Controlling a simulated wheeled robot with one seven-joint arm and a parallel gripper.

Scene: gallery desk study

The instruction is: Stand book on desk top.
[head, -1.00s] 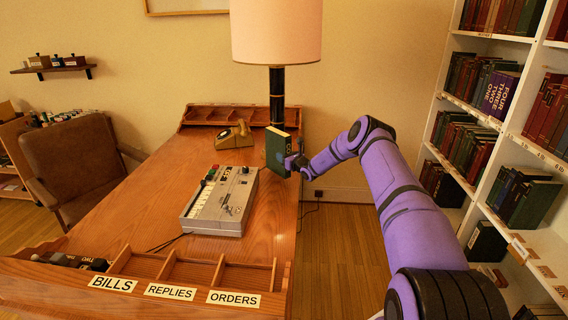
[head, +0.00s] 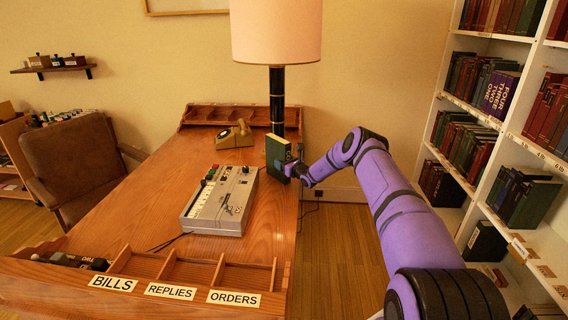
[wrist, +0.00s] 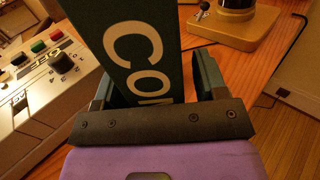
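The dark green book (head: 276,157) stands upright on the wooden desk top (head: 262,208), near its right edge and in front of the lamp. Its cover shows pale letters in the wrist view (wrist: 132,42). My gripper (head: 291,170) is at the book's right side, low down. In the wrist view my gripper (wrist: 155,88) has one finger on each side of the book, with narrow dark gaps showing between the fingers and the book. The fingers look apart. The book's foot is hidden behind the gripper in the wrist view.
A grey keyed machine (head: 221,200) lies left of the book. Labelled trays (head: 190,272) line the front edge. A bookcase (head: 480,130) is at right, beyond open floor.

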